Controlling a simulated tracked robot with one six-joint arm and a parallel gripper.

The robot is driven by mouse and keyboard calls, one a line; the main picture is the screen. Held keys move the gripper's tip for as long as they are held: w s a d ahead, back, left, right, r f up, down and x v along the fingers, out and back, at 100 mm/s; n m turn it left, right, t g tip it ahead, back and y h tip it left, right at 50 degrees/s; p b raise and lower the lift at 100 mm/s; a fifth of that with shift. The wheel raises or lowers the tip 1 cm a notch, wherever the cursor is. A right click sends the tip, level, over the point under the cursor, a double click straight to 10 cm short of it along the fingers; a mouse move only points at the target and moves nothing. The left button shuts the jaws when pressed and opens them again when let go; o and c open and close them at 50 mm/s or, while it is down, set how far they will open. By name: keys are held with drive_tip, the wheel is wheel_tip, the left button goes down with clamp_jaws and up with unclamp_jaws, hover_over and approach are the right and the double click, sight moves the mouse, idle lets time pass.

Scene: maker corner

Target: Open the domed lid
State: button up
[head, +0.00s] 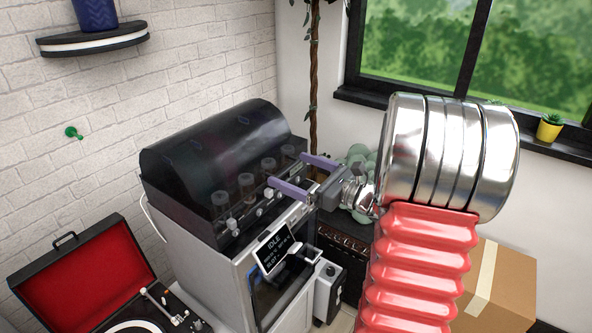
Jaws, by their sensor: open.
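The domed lid (205,145) is dark, glossy and see-through, and it is down over the top of a grey machine (222,236). Several clear cylinders show through its lower front. A row of small pale knobs runs along the front edge under it. My gripper (287,170) is open, with two purple fingers spread apart and pointing left at the right part of the lid's front.
A tilted screen (277,249) reading IDLE is on the machine's front. An open red-lined record player (75,280) stands at the lower left. A black shelf (95,41) is on the brick wall. A cardboard box (508,285) is at the right, and a dark cabinet (343,243) stands behind my arm.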

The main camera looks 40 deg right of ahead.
drive_tip(key=shift+w+a, duration=0.15)
drive_tip(key=shift+w, duration=0.2)
drive_tip(key=c, duration=1.4)
drive_tip(key=shift+d, duration=0.2)
drive_tip(key=shift+r, duration=0.1)
